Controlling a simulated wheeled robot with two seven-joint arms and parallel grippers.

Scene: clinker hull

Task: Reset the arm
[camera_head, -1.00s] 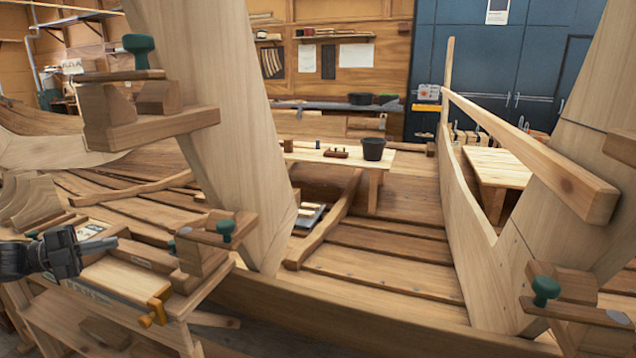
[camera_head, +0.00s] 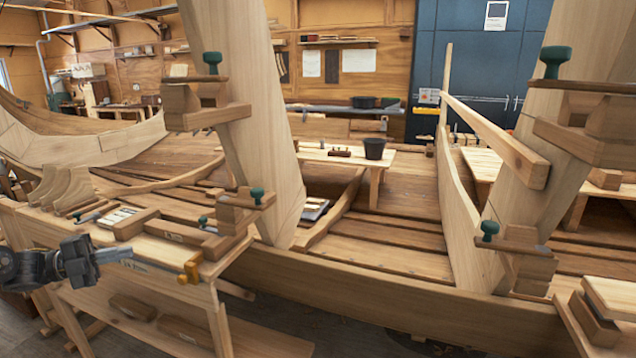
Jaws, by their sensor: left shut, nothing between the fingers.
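My left gripper (camera_head: 92,260) is black and comes in from the left edge in the head view. It is shut and empty, just in front of the near edge of a wooden workbench (camera_head: 150,245). A bar clamp with an orange end (camera_head: 190,268) lies along that bench edge, close to the right of the gripper's fingers. I cannot tell whether the fingers touch it. My right gripper is not in view.
The bench holds wood blocks and small green-handled tools. Wooden clamps with green knobs (camera_head: 212,62) grip the upright planks. The hull (camera_head: 400,318) fills the middle and right. A black bucket (camera_head: 374,148) stands on a small table behind. Some floor shows below the bench.

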